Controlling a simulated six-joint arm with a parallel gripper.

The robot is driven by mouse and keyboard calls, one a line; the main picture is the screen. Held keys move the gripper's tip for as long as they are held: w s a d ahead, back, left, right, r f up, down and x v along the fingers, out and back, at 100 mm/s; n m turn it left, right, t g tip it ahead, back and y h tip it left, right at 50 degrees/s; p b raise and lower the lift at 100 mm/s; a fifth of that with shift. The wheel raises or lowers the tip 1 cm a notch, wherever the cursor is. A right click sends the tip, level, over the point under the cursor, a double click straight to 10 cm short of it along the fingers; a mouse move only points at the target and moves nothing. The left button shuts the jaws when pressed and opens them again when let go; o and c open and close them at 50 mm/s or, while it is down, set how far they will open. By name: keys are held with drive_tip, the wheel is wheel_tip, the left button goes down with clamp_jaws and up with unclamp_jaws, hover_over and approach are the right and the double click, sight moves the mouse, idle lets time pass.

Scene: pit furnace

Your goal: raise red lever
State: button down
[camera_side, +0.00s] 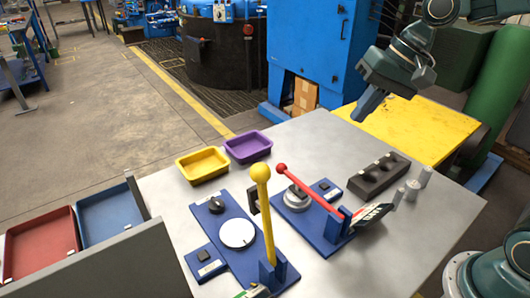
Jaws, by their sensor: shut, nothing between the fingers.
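The red lever (312,193) has a red ball knob at its upper left end and a thin red rod. It leans low over its blue base (325,240), with its pivot end at a blue bracket on the right. My gripper (366,106) is shut and empty. It hangs in the air above the far right part of the table, above and to the right of the red knob and apart from it.
A yellow lever (265,210) stands upright left of the red one. A grey table (400,240) carries yellow (203,178) and purple (248,158) trays and a dark block (379,182). A grey panel (120,268) stands at the left.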

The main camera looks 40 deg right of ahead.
drive_tip(key=w+d+f+m+g+y, duration=0.1)
drive_tip(key=w+f+m+g+y, duration=0.1)
drive_tip(key=w+f+m+y, duration=0.65)
drive_tip(key=w+d+f+m, duration=0.1)
drive_tip(key=w+d+f, duration=0.1)
drive_tip(key=f, duration=0.3)
drive_tip(key=w+d+f+m+g, duration=0.1)
drive_tip(key=w+d+f+m, duration=0.1)
drive_tip(key=w+f, duration=0.3)
drive_tip(key=shift+d+f, duration=0.3)
drive_tip(key=shift+f, duration=0.25)
drive_tip(key=shift+a+m, duration=0.15)
drive_tip(key=shift+m, duration=0.1)
drive_tip(key=shift+x, duration=4.9)
drive_tip(key=shift+r, duration=0.2)
